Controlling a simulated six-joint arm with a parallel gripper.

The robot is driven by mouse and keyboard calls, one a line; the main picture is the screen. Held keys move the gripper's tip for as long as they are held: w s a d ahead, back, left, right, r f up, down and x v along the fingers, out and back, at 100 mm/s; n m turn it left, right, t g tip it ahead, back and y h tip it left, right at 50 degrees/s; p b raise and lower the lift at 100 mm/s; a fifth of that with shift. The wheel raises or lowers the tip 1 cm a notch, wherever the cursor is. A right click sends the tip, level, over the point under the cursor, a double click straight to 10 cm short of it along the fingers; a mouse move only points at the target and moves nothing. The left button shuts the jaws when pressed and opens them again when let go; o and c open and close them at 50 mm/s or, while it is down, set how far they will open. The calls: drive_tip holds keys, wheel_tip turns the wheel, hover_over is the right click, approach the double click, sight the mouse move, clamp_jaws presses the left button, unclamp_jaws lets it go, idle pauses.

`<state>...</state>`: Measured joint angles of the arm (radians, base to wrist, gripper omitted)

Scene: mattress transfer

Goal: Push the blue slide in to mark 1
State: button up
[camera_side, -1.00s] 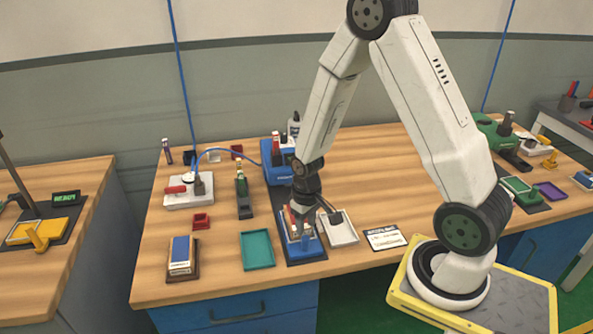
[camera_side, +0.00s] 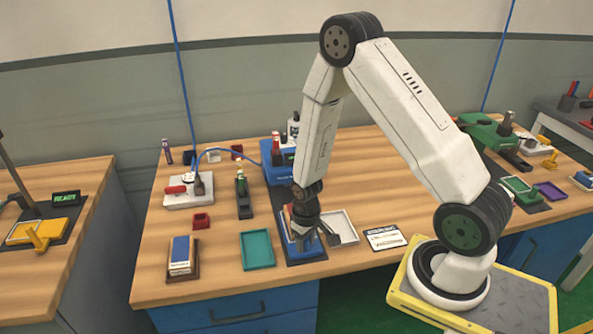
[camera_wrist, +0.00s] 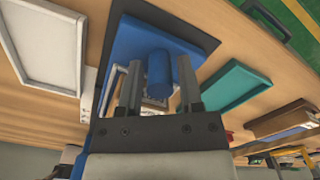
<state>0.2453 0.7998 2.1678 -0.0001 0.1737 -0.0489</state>
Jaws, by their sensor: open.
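The blue slide (camera_side: 305,252) lies on a dark base plate near the front edge of the bench, mostly covered by my gripper in the side view. In the wrist view it shows as a flat blue plate (camera_wrist: 138,38) with an upright blue round post (camera_wrist: 159,70). My gripper (camera_wrist: 159,92) is open, with one finger on each side of the post. Narrow gaps seem to show beside the post; contact is unclear. In the side view my gripper (camera_side: 318,242) is low over the slide. I cannot make out mark 1.
A white tray (camera_side: 347,222) is close on the right and a teal tray (camera_side: 257,250) on the left. A blue machine (camera_side: 276,170) stands behind. A label card (camera_side: 385,238) lies further right. A blue-topped block (camera_side: 181,252) is far left.

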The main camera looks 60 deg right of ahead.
clamp_jaws()
idle(1.4)
